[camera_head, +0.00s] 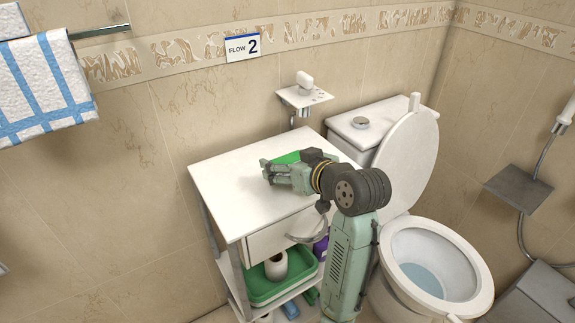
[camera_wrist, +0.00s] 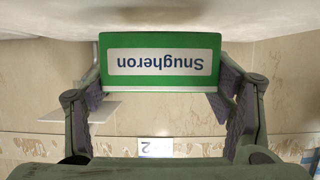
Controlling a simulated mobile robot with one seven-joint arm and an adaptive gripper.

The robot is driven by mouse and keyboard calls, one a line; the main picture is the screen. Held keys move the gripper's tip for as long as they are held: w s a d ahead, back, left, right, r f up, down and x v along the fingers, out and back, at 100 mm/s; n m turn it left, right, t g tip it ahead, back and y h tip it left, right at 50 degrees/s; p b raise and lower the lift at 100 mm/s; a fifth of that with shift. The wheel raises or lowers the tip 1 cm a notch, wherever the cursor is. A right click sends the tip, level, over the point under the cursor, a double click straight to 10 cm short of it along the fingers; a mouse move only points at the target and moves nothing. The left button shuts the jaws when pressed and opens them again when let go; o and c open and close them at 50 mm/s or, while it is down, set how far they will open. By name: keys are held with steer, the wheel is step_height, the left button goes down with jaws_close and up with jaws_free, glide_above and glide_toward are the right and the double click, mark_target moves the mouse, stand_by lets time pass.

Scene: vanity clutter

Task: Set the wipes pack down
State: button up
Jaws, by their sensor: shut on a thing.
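The wipes pack is a green box (camera_head: 285,157) with a white label; in the head view it is mostly hidden behind my gripper (camera_head: 272,172), over the white top of the cabinet (camera_head: 225,170). In the wrist view, which is upside down, the pack (camera_wrist: 160,88) fills the middle and its label reads "Snugheron". My gripper's two fingers are shut on its left and right sides. The white cabinet top (camera_wrist: 270,18) runs along the top of that picture, close to the pack's lower edge. I cannot tell whether the pack touches it.
The cabinet top is otherwise bare. Below are a drawer with a handle (camera_head: 308,234) and a green tray (camera_head: 262,292) holding a white roll (camera_head: 276,265). A toilet (camera_head: 430,262) with raised lid stands to the right. A small wall shelf (camera_head: 304,98) hangs behind the cabinet.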

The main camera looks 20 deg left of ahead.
steer(key=shift+f, duration=0.85)
steer(key=shift+f, duration=0.25)
steer(key=o, duration=1.2)
